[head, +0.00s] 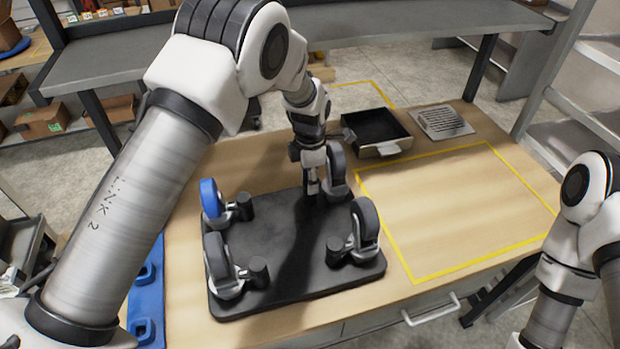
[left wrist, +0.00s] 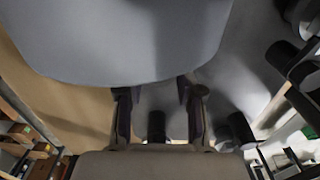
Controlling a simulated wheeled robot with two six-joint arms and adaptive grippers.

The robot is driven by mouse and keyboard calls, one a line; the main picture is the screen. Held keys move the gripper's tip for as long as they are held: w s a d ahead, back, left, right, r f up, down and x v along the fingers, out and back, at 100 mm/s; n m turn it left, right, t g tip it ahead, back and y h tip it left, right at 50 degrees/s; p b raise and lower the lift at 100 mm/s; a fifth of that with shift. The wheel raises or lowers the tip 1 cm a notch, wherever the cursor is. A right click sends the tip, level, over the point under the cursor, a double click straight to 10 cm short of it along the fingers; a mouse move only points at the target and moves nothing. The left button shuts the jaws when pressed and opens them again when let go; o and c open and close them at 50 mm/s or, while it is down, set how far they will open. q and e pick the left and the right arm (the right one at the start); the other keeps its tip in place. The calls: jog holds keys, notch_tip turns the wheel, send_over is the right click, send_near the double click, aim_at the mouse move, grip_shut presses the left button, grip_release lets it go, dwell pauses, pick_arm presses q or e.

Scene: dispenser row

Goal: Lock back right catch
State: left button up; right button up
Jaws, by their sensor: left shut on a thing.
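Whether the catch is up or down cannot be told. My right gripper is out of view.
A black tray (head: 395,151) and a grey vent plate (head: 441,122) lie behind. The yellow-taped area (head: 450,210) is clear.

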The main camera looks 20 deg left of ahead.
pick_arm(q)
jog(key=shift+s+f+m, duration=0.2)
jog(key=shift+m, duration=0.3)
jog(key=m, duration=0.3)
jog(key=shift+f+m, duration=0.1)
jog(key=shift+m, duration=0.3)
jog(key=m, duration=1.3)
jog(key=o, duration=1.2)
jog(key=shift+c, duration=0.2)
jog(key=shift+w, duration=0.15)
